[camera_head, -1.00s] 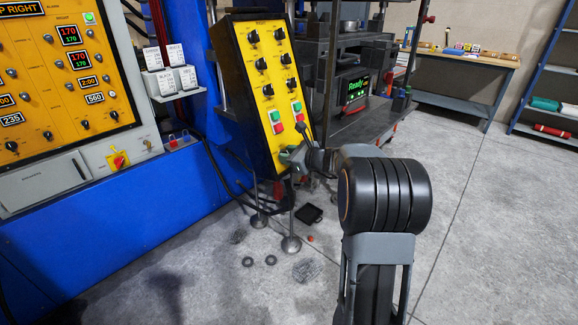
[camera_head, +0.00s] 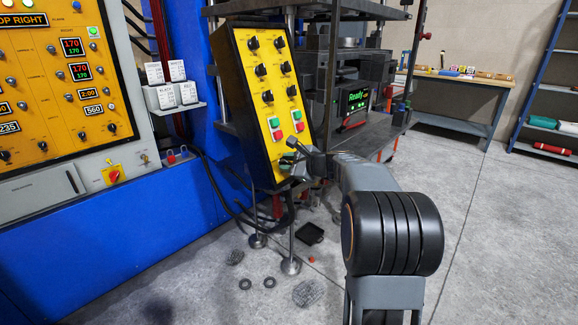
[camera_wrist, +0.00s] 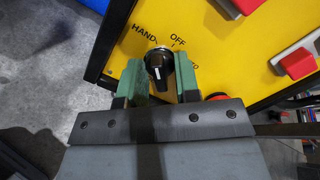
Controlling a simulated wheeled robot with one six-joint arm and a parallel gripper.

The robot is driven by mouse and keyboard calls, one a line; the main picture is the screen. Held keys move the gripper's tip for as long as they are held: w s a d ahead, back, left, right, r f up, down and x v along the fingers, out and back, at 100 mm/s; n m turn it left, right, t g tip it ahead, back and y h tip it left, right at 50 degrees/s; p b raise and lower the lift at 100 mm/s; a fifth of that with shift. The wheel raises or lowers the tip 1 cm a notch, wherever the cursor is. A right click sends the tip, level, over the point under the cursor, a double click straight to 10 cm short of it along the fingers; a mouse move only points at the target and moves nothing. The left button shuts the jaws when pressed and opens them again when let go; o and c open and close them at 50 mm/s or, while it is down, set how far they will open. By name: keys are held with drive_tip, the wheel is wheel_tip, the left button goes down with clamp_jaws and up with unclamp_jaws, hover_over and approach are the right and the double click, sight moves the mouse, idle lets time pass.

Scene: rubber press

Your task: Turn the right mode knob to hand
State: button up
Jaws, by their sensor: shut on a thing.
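The right mode knob (camera_wrist: 158,62) is a black rotary knob with a white mark on a yellow panel. In the wrist view, HAND is printed to its upper left and OFF to its upper right; a third label at right is partly hidden. My gripper (camera_wrist: 160,78) has its green fingers on either side of the knob and is shut on it. The knob's exact setting is hard to tell. In the head view, my gripper (camera_head: 292,168) is at the lower end of the tilted yellow panel (camera_head: 268,112), where it hides the knob.
Several black knobs and green and red buttons (camera_head: 297,121) sit higher on the panel. A press (camera_head: 352,100) showing Ready stands behind it. A large yellow control board (camera_head: 35,95) is at left. A black tray (camera_head: 310,234) and small parts lie on the floor. Floor at right is clear.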

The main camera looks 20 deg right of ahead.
idle(0.3)
drive_tip(key=o, duration=0.6)
drive_tip(key=p+v, duration=0.1)
drive_tip(key=v, duration=1.3)
drive_tip(key=shift+f, duration=0.1)
drive_tip(key=shift+w, duration=0.1)
